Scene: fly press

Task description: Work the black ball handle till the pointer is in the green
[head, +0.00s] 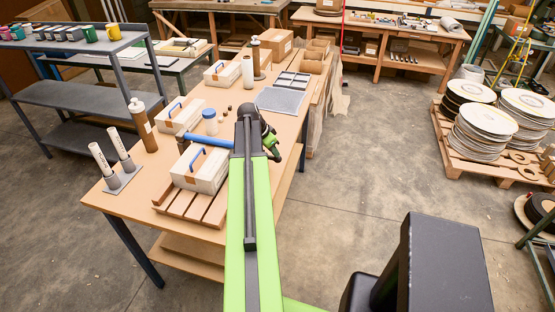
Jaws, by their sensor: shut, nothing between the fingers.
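I cannot make out the black ball handle, the pointer or the green zone in the head view. A blue bar (208,140) with a dark piece at its left end runs across above a white box, and its right end goes behind my arm. I cannot tell whether it belongs to the press. My arm reaches forward over the bench's right side. My gripper (274,152) is small at the arm's far end, just past the black joint. It is shut and empty, and its fingertips are hard to see.
The wooden bench (112,200) holds white boxes with blue handles (210,172), a blue-lidded jar (210,122), a brown bottle (142,125) and two white cylinders (101,160). A pallet of plates (486,125) stands at right. The floor (365,175) right of the bench is clear.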

